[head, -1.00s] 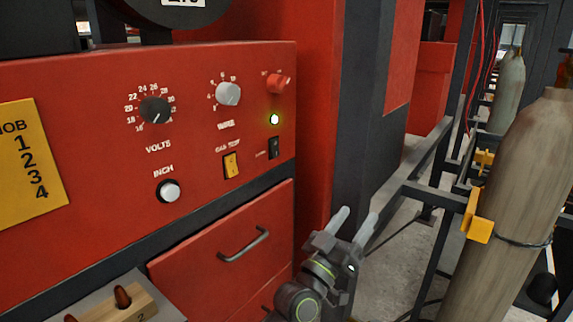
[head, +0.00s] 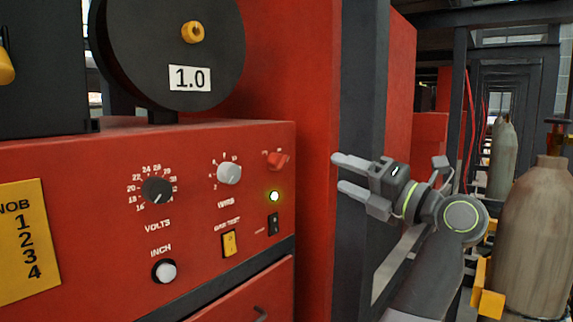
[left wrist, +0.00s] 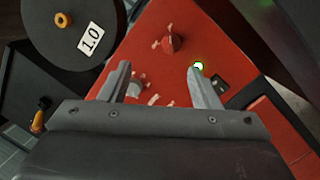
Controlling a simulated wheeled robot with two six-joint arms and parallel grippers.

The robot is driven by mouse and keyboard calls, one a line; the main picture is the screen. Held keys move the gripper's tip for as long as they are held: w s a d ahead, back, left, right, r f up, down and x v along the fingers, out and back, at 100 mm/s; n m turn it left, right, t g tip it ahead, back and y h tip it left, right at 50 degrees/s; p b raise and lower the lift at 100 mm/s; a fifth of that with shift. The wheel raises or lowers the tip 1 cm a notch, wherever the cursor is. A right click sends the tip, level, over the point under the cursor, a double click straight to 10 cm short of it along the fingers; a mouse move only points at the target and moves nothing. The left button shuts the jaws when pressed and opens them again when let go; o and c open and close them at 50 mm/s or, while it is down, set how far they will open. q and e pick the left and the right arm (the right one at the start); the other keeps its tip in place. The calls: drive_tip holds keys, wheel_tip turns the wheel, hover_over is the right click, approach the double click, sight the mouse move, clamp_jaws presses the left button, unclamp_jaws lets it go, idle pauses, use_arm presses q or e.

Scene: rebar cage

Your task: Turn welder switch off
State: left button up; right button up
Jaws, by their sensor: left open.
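The red welder panel (head: 90,155) fills the left of the head view. A red knob (head: 277,160) is above the lamp. My left gripper (head: 338,172) is open and empty, right of the panel, with its fingers pointing left towards it. In the left wrist view the red knob (left wrist: 171,43) shows beyond the fingertips, the lamp (left wrist: 198,66) is by the right finger, and the black switch (left wrist: 219,82) is just right of that finger. My right gripper is not seen.
A grey knob (head: 229,173), a black volts knob (head: 157,190), a yellow switch (head: 229,243) and a white inch button (head: 165,271) share the panel. A black spool labelled 1.0 (head: 168,50) stands above. A dark post (head: 360,130) and gas cylinders (head: 545,240) are at right.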

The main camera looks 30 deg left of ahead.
sight(285, 164)
use_arm(q)
drive_tip(key=shift+h, duration=0.9)
drive_tip(key=a+p, duration=0.1)
drive_tip(key=a, duration=0.3)
drive_tip(key=w+a+p, duration=0.1)
drive_tip(key=a+p, duration=0.1)
drive_tip(key=a, duration=0.3)
drive_tip(key=w+a+p, duration=0.1)
drive_tip(key=a+p, duration=0.1)
drive_tip(key=a, duration=0.3)
drive_tip(key=shift+w+r, duration=0.2)
drive_tip(key=shift+r, duration=0.05)
drive_tip(key=shift+w+a+f+p, duration=0.15)
drive_tip(key=shift+a+p, duration=0.15)
drive_tip(key=shift+a, duration=0.35)
drive_tip(key=shift+c, duration=0.4)
